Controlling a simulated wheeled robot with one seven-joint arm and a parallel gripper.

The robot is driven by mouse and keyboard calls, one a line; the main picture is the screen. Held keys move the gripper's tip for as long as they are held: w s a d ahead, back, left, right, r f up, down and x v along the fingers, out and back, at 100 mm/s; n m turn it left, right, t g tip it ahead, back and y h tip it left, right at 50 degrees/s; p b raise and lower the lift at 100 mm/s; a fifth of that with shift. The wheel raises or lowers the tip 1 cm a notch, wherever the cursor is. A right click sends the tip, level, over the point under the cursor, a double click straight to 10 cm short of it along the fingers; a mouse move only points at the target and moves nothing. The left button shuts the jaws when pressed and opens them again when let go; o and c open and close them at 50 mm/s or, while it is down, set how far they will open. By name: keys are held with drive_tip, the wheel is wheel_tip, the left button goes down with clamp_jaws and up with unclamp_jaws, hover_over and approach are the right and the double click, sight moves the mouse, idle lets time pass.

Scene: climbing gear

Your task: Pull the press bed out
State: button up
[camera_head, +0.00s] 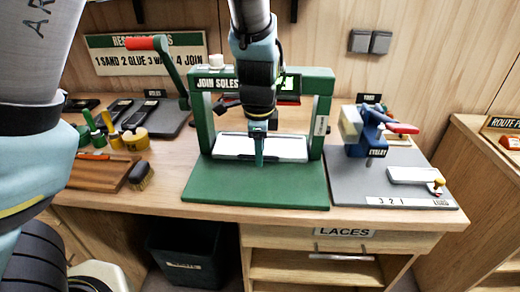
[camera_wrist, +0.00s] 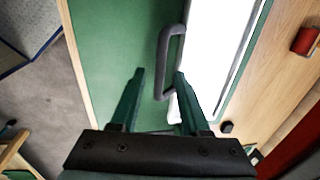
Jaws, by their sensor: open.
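The press (camera_head: 325,110) is a green frame with a "JOIN SOLES" sign, standing on a green base plate (camera_head: 255,190). Its bed (camera_head: 232,147) is a pale flat plate low inside the frame; in the wrist view the bed (camera_wrist: 215,50) is bright white with a grey U-shaped handle (camera_wrist: 162,62) on its edge. My gripper (camera_head: 259,163) points down at the bed's front edge, hiding part of it and the handle. In the wrist view my open fingers (camera_wrist: 158,73) have the handle's lower end between or just ahead of their tips; I cannot tell the depth.
The press lever with a red grip (camera_head: 140,43) sticks out at upper left. A grey board with a blue clamp tool (camera_head: 365,135) stands to the right. The green base in front of the bed is clear.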

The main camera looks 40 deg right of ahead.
drive_tip(key=shift+c, duration=0.2)
clamp_jaws()
idle(1.1)
